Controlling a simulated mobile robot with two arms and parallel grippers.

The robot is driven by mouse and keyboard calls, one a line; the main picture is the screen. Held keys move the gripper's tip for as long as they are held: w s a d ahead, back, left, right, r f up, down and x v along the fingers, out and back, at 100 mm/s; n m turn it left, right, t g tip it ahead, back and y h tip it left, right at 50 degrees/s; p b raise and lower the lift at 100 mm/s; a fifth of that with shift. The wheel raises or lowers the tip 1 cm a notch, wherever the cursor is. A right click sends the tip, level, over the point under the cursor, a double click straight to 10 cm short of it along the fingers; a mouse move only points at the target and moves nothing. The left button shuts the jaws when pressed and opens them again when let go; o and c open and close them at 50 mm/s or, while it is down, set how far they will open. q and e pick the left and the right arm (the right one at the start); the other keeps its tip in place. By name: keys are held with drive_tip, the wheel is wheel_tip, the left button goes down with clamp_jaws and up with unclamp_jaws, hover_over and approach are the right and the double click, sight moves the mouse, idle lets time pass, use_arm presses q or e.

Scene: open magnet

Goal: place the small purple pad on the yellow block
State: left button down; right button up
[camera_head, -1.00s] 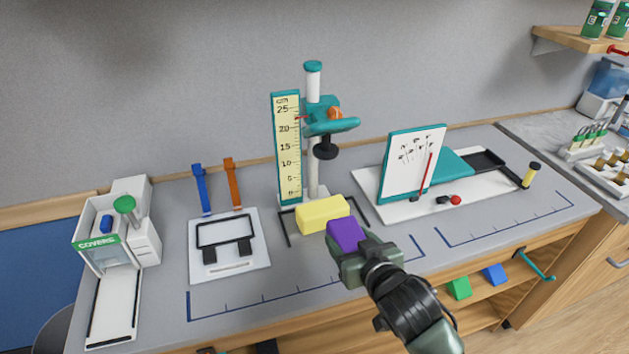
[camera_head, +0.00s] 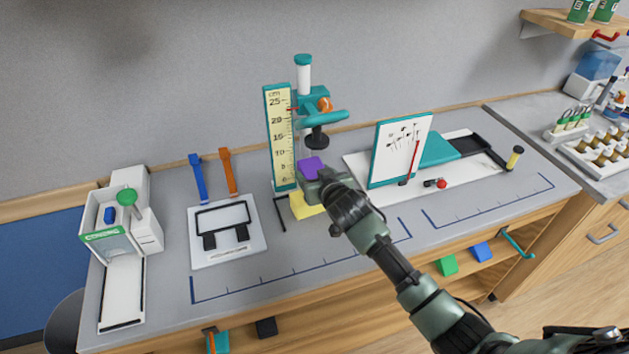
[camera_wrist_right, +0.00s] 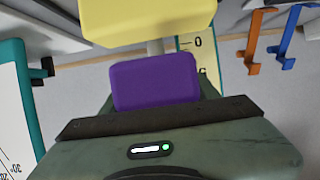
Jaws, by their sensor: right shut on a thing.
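The small purple pad (camera_head: 311,167) is held at the tip of my right gripper (camera_head: 322,180), which is shut on it. The yellow block (camera_head: 306,207) sits on the bench at the foot of the stand with the ruler (camera_head: 280,140). In the head view the pad appears above the block, and my gripper hides part of the block. In the right wrist view the purple pad (camera_wrist_right: 156,81) lies at the gripper's edge, and the yellow block (camera_wrist_right: 145,20) shows at the top. Whether pad and block touch cannot be told. My left gripper is not in view.
The teal clamp (camera_head: 320,116) on the stand hangs close above the pad. A white board with a teal frame (camera_head: 399,150) stands to the right. A white plate with a black frame (camera_head: 228,232) lies to the left. The bench front (camera_head: 330,250) is mostly clear.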

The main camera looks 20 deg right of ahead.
wheel_tip(320, 180, down, 2)
drive_tip(key=shift+f+p, duration=0.25)
drive_tip(key=shift+p, duration=0.1)
drive_tip(key=shift+f, duration=0.25)
drive_tip(key=shift+f, duration=0.2)
drive_tip(key=o, duration=1.3)
drive_tip(key=shift+s+r, duration=0.1)
drive_tip(key=shift+r, duration=0.1)
